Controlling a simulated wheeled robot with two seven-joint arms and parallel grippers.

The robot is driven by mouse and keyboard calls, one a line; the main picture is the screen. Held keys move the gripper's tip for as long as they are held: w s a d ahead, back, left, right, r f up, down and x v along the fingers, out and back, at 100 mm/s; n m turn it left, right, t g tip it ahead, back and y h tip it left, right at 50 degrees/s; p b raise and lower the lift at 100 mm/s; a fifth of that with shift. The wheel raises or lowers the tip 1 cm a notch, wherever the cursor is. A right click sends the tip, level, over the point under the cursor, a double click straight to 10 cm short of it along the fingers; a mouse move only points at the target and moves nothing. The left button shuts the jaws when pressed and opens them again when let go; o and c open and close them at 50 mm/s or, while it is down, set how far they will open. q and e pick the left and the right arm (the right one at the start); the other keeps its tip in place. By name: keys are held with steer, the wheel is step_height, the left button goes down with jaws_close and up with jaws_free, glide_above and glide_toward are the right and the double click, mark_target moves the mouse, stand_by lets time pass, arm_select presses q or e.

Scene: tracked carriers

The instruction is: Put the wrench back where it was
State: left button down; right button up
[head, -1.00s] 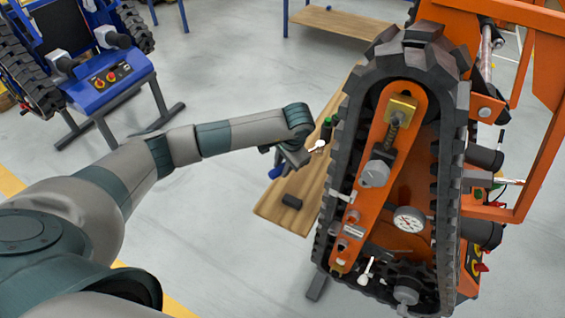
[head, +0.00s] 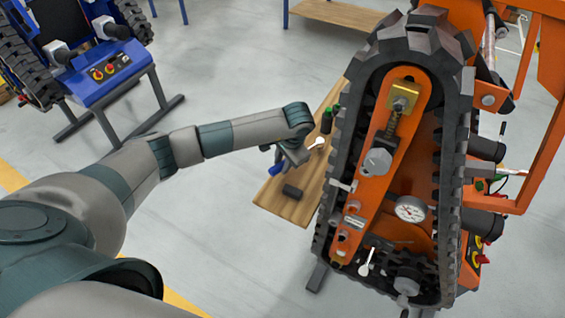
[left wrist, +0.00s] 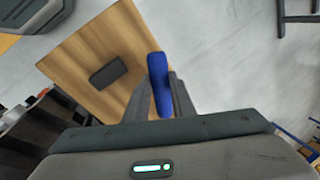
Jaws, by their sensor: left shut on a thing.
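The wrench has a blue handle (head: 276,166) and a pale metal end (head: 316,143). My left gripper (head: 295,157) is shut on it, above the wooden bench top (head: 270,202). In the left wrist view the blue handle (left wrist: 160,85) shows at the dark fingers, over the edge of the wood (left wrist: 118,35); the metal end is hidden there. I cannot tell the exact height of the wrench over the wood. The orange tracked carrier (head: 375,190) stands just right of the gripper. My right gripper is not in view.
A dark block (head: 292,191) lies on the bench top, and a dark green bottle (head: 327,121) stands close to the track. A pale lever (head: 367,262) shows low on the orange carrier. A blue tracked carrier (head: 105,85) stands back left. The floor between is clear.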

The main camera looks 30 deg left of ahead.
arm_select(q)
steer(key=shift+f+b, duration=0.35)
steer(key=shift+b, duration=0.05)
steer(key=c, duration=1.4)
jaws_free()
steer(key=shift+c, duration=0.2)
steer(key=shift+r, duration=0.1)
steer(key=shift+d+r+b, duration=0.2)
steer(key=shift+r+b, duration=0.15)
steer(key=shift+r, duration=0.25)
steer(key=b+v, duration=0.4)
steer(key=v, duration=1.2)
steer(key=shift+b, duration=0.3)
steer(key=shift+s+a, duration=0.1)
